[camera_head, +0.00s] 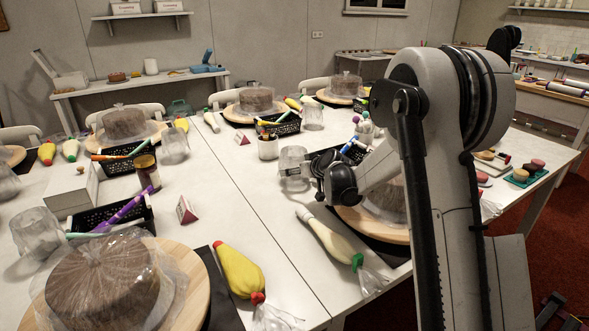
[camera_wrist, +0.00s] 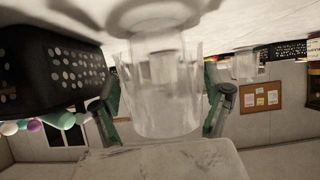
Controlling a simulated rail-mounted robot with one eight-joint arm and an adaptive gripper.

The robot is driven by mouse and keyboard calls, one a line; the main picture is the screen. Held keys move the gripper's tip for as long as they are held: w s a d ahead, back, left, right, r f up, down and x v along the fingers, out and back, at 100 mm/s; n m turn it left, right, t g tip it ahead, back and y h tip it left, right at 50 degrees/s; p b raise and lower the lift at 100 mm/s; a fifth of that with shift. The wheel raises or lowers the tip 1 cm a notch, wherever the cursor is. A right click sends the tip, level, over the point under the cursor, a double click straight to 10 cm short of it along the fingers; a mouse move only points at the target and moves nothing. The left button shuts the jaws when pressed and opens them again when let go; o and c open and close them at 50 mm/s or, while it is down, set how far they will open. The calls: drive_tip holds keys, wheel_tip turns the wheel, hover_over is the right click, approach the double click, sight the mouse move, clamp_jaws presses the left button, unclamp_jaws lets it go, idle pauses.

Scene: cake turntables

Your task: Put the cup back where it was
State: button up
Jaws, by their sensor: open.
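A clear cup (camera_head: 293,158) stands on the white table beside a black basket, just left of my gripper (camera_head: 312,172) in the head view. In the wrist view, which is upside down, the cup (camera_wrist: 165,95) fills the middle between the two fingers of my gripper (camera_wrist: 162,88). The fingers are open, one on each side of the cup. The cup seems to rest on the table. I cannot tell whether either finger touches it.
A black basket (camera_wrist: 45,65) is close beside the gripper. Another clear cup (camera_head: 313,116) stands farther back. A pot of tools (camera_head: 268,148) stands left of the cup. A piping bag (camera_head: 330,238) lies in front. The table's middle strip (camera_head: 225,185) is clear.

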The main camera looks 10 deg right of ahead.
drive_tip(key=s+a+r+g, duration=0.1)
drive_tip(key=s+r, duration=0.4)
drive_tip(key=s, duration=0.5)
drive_tip(key=s+r+m+g+h+p, duration=0.1)
drive_tip(key=s+r, duration=0.4)
drive_tip(key=s, duration=0.4)
drive_tip(key=s+a+r+g, duration=0.1)
drive_tip(key=s+r, duration=0.4)
drive_tip(key=s, duration=0.5)
drive_tip(key=s+d+f+m+g+h, duration=0.1)
drive_tip(key=s+f, duration=0.3)
drive_tip(key=s, duration=1.9)
drive_tip(key=shift+s+m+g+h, duration=0.3)
drive_tip(key=shift+s+m+h, duration=0.05)
drive_tip(key=shift+m+h, duration=0.5)
drive_tip(key=shift+r, duration=0.1)
wheel_tip(320, 180, up, 6)
drive_tip(key=p, duration=0.6)
